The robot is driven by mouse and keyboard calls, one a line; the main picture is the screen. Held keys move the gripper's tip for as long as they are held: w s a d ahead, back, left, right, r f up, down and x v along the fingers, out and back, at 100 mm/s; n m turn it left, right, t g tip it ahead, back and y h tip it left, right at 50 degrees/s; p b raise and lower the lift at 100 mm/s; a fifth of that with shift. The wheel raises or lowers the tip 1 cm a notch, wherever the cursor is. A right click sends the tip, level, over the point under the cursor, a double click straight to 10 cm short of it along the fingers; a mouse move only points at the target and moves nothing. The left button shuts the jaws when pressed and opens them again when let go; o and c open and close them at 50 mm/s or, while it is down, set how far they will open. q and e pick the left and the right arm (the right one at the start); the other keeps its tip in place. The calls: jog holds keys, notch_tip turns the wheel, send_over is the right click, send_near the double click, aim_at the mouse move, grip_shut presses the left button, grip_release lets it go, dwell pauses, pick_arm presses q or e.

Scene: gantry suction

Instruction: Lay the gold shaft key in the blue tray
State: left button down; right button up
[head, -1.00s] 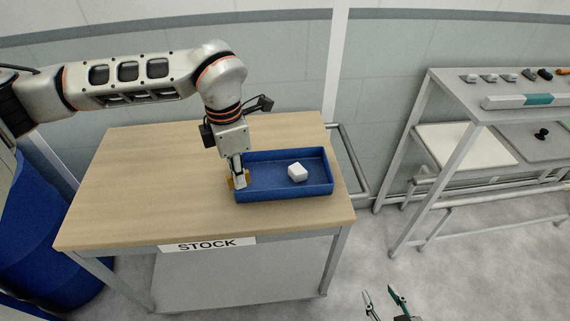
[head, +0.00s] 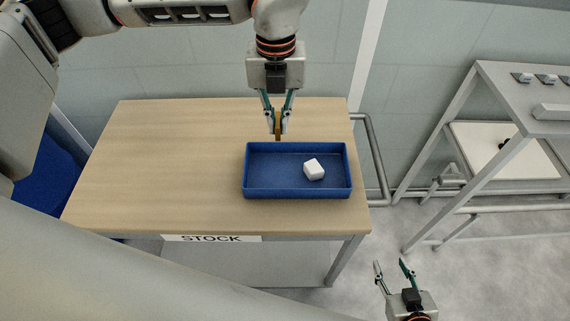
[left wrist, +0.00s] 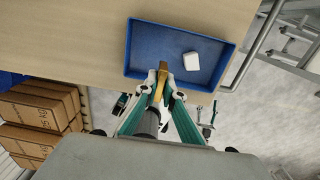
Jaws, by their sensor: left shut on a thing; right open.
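The gold shaft key (head: 278,126) is between the fingertips of my left gripper (head: 277,120), which is shut on it. In the head view the key hangs upright near the tray's far edge. In the left wrist view the key (left wrist: 162,72) shows in front of the tray, between the fingertips (left wrist: 161,90). The blue tray (head: 297,193) stands on the wooden table; its near wall also shows in the left wrist view (left wrist: 150,77). My right gripper (head: 391,270) is open and empty, low in front of the table's right side.
A white block (head: 313,169) lies in the tray's right half. The wooden table (head: 150,170), labelled STOCK, is clear left of the tray. A grey rack (head: 490,100) stands at the right. Stacked brown boxes (left wrist: 35,120) show in the left wrist view.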

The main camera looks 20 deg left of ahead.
aim_at(278, 134)
pick_arm(q)
notch_tip(278, 134, down, 12)
jog(key=shift+r+p, duration=0.2)
jog(key=shift+p, duration=0.35)
jog(key=shift+f, duration=2.2)
jog(key=shift+f, duration=0.1)
jog(key=c, duration=2.6)
grip_release()
jog(key=shift+f, duration=0.1)
jog(key=o, duration=0.4)
jog(key=shift+o, duration=0.2)
jog(key=shift+r+p, duration=0.3)
notch_tip(278, 134, up, 12)
jog(key=shift+f+b, duration=0.1)
jog(key=shift+b, duration=0.55)
